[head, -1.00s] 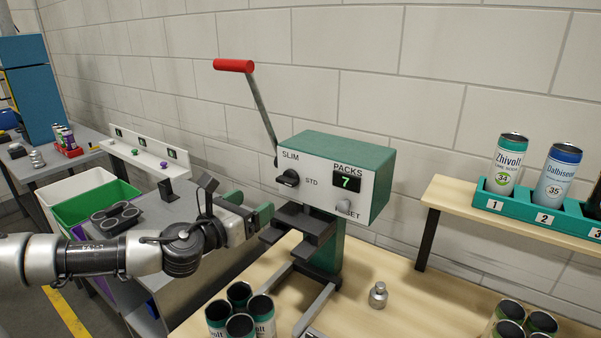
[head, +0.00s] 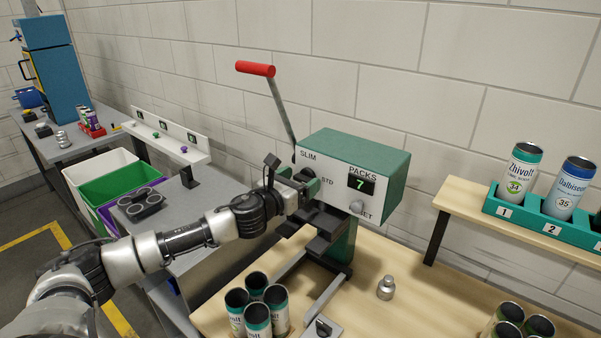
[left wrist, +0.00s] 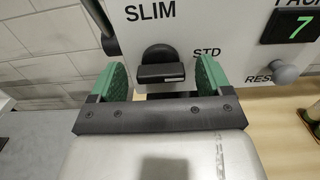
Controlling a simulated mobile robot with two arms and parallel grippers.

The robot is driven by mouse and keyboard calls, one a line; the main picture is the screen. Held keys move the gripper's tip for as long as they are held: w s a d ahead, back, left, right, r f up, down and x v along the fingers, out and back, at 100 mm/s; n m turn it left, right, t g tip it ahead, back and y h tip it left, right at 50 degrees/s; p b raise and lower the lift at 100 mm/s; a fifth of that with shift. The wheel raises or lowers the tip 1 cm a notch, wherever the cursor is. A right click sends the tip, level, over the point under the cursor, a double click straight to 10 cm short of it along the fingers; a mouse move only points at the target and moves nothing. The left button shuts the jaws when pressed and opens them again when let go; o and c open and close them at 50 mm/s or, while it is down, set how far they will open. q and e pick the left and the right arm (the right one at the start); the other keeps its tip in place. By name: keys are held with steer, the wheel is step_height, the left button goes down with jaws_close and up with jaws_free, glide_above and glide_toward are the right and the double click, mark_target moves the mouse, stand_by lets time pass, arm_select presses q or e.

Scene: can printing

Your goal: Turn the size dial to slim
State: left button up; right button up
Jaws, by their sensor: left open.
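The size dial (left wrist: 160,68) is a black knob with a bar grip on the white face of a green-topped machine (head: 352,160). In the left wrist view its bar lies about level, below the SLIM label and to the left of STD. My left gripper (left wrist: 162,76) is open, with one green finger on each side of the dial and a visible gap to it. In the head view my left gripper (head: 301,181) is at the machine's front and mostly hides the dial. My right gripper is not in view.
A red-handled lever (head: 256,69) rises from the machine. A PACKS display (head: 361,184) reads 7, with a reset knob (head: 357,206) below. Several open cans (head: 257,315) and a small metal weight (head: 386,288) stand on the wooden bench. A teal rack (head: 530,220) holds cans at right.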

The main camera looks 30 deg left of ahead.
arm_select(q)
steer(key=shift+w, duration=0.25)
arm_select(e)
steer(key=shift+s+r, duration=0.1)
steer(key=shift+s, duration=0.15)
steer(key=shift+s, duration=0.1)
arm_select(q)
steer(key=c, duration=0.9)
steer(key=shift+c, duration=0.2)
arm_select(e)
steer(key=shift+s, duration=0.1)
